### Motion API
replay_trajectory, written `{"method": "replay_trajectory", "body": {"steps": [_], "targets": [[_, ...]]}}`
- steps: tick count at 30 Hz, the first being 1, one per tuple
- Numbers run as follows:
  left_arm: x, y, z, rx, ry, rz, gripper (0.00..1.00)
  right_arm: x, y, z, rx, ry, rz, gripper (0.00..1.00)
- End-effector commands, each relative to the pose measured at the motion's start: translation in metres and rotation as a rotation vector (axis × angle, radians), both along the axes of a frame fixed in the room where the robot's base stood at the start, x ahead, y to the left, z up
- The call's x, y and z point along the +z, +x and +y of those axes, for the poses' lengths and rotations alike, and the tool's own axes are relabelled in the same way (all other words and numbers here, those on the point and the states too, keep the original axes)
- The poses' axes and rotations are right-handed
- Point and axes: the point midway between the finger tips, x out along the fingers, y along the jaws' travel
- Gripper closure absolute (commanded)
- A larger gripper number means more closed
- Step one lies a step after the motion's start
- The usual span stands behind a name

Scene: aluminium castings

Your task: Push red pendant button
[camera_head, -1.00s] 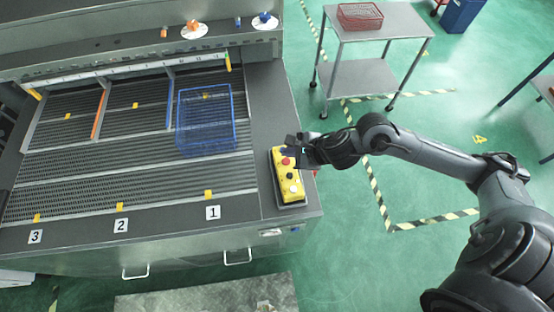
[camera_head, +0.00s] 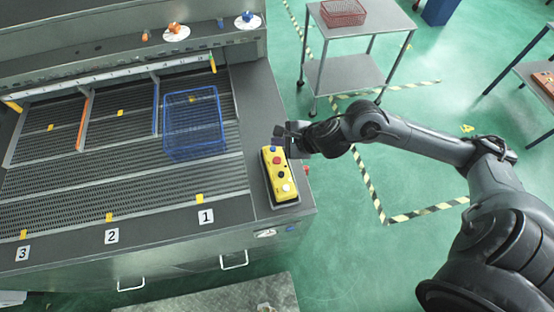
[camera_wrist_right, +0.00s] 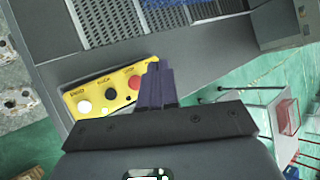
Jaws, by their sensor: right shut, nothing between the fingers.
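The yellow pendant (camera_head: 280,180) lies on the grey right end of the machine's top. Its red button (camera_head: 277,160) is near the far end, with a black and a white button nearer the front. In the right wrist view the red button (camera_wrist_right: 135,82) shows just left of the fingers. My right gripper (camera_head: 278,136) is shut and empty, beyond and slightly right of the red button in the head view. In the right wrist view the shut fingers (camera_wrist_right: 153,66) overlap the pendant's end. Whether they touch it, I cannot tell. My left gripper is not in view.
A blue wire basket (camera_head: 195,125) stands on the slatted bed in lane 1. A steel cart (camera_head: 350,75) with a red basket (camera_head: 343,12) stands beyond the arm. The green floor between cart and machine is clear.

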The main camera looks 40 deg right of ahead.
Motion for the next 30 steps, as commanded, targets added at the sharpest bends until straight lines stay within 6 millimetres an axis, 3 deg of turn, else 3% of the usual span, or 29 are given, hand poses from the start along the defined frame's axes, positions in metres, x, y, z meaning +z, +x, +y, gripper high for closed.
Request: {"method": "replay_trajectory", "body": {"steps": [15, 21, 30], "targets": [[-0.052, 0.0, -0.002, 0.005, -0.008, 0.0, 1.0, -0.065, 0.0, 0.0, 0.0, 0.0, 0.0, 1.0], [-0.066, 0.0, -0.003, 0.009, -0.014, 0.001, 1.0, -0.076, 0.0, 0.0, 0.0, 0.0, 0.0, 1.0], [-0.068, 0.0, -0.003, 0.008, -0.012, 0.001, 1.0, -0.077, 0.0, 0.0, -0.001, 0.001, 0.0, 1.0]]}}
